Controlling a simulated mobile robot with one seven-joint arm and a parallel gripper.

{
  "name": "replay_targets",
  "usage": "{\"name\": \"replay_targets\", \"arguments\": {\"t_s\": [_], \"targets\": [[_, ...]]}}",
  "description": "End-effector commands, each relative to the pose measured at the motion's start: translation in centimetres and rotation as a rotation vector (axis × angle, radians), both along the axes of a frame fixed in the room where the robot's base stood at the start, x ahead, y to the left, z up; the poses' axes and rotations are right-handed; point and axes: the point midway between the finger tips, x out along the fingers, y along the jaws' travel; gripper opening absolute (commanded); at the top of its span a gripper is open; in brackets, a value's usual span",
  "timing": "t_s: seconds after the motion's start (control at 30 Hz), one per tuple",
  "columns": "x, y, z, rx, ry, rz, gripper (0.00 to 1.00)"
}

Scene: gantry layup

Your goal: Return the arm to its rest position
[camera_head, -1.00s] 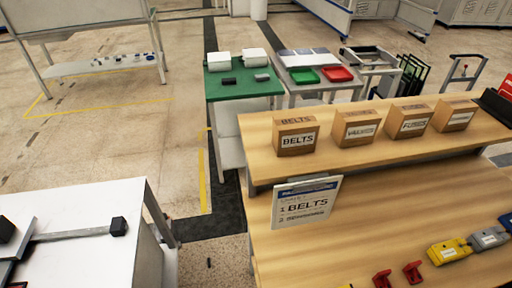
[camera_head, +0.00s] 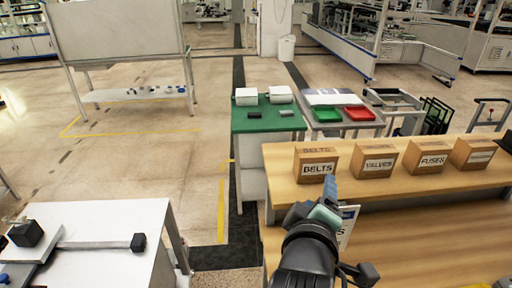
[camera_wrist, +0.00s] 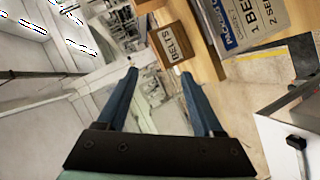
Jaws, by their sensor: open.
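My arm rises from the bottom of the head view in front of the wooden bench. My gripper (camera_head: 329,186) is at its upper end, just below the BELTS box (camera_head: 315,164), and partly covers the sign (camera_head: 348,222). In the wrist view, my gripper (camera_wrist: 160,77) has its two blue fingers apart with nothing between them. Beyond the fingertips, the BELTS box (camera_wrist: 173,44) and the sign (camera_wrist: 241,20) appear tilted.
The bench's raised shelf (camera_head: 404,187) carries several labelled boxes. A green table (camera_head: 267,118) with white boxes stands behind. A white table (camera_head: 110,225) stands at left, with an aisle between it and the bench.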

Motion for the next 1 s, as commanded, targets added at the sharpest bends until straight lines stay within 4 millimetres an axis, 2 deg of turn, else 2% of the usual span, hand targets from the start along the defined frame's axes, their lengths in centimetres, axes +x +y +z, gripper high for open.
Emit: {"name": "replay_targets", "arguments": {"t_s": [0.03, 0.07, 0.1, 0.17, 0.2, 0.3, 0.4, 0.5, 0.6, 0.7, 1.0], "targets": [[0.5, 1.2, 4.1, 0.069, -0.135, 0.013, 0.68], [0.6, 1.9, 6.3, 0.115, -0.209, 0.024, 0.68], [0.5, 2.7, 9.3, 0.179, -0.307, 0.041, 0.68], [0.0, 4.1, 13.7, 0.280, -0.452, 0.077, 0.68], [-0.7, 5.0, 16.6, 0.349, -0.545, 0.109, 0.68], [-3.1, 7.2, 23.5, 0.531, -0.763, 0.208, 0.68], [-6.3, 9.0, 29.0, 0.700, -0.940, 0.325, 0.68], [-9.3, 10.2, 33.0, 0.836, -1.063, 0.434, 0.68], [-11.5, 10.9, 35.2, 0.928, -1.135, 0.514, 0.68], [-12.7, 11.2, 36.3, 0.974, -1.168, 0.556, 0.68], [-12.8, 11.2, 36.4, 0.978, -1.171, 0.559, 0.68]]}}
